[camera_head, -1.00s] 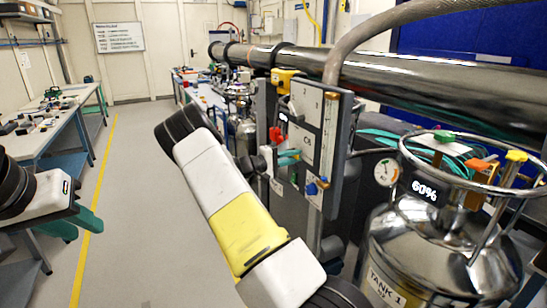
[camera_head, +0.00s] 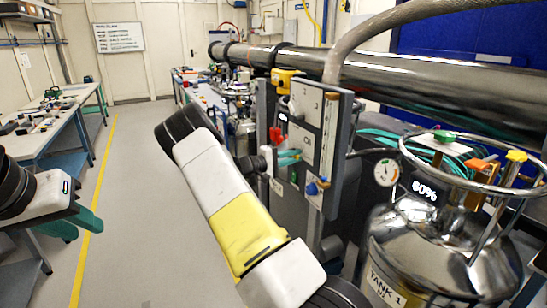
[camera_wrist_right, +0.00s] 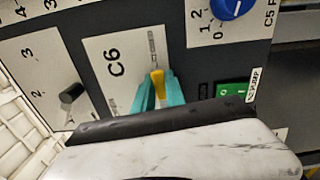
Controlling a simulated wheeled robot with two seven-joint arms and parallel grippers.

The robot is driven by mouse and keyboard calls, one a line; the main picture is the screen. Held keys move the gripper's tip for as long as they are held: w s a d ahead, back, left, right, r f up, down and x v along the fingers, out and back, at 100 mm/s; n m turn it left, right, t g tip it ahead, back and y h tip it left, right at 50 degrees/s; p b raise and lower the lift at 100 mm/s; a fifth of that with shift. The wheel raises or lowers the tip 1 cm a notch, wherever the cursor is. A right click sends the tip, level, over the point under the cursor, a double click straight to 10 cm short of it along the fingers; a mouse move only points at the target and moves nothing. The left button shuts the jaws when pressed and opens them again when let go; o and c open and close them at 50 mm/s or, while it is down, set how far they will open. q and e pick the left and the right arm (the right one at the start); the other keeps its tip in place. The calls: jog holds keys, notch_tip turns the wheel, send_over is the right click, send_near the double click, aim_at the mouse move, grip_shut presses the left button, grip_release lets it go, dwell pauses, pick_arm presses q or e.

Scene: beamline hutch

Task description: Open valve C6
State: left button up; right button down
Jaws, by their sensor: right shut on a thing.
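In the head view my right gripper (camera_head: 289,157) is at the panel's left face, and the handle is too small to make out there. My left gripper (camera_head: 88,226) is at the far left over the floor, its teal fingers apart and empty.
The panel also carries a blue knob (camera_wrist_right: 232,7), a green switch (camera_wrist_right: 232,92) and a grey-black lever (camera_wrist_right: 71,95). A steel tank (camera_head: 440,250) with a ring rail stands at the right. A bench (camera_head: 50,130) is at the left. The floor between is clear.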

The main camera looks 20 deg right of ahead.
aim_at(296, 139)
dwell(0.6)
jog(key=r+n, duration=0.1)
jog(key=n, duration=0.1)
jog(key=w+r+n, duration=0.1)
jog(key=n, duration=0.2)
jog(key=r+n, duration=0.1)
jog(key=n, duration=0.2)
jog(key=shift+w, duration=0.2)
jog(key=n, duration=0.1)
jog(key=w+n, duration=0.1)
jog(key=n, duration=0.1)
jog(key=r+n, duration=0.1)
jog(key=shift+w+a+n, duration=0.15)
jog(key=shift+w+n, duration=0.15)
jog(key=shift+w, duration=0.05)
jog(key=shift+w+r+n, duration=0.15)
jog(key=shift+w+n, duration=0.25)
jog(key=shift+n, duration=0.55)
jog(key=shift+w+r+n, duration=0.1)
jog(key=shift+w+n, duration=0.3)
jog(key=shift+n, duration=0.55)
jog(key=shift+a, duration=0.1)
jog(key=c, duration=1.4)
grip_release()
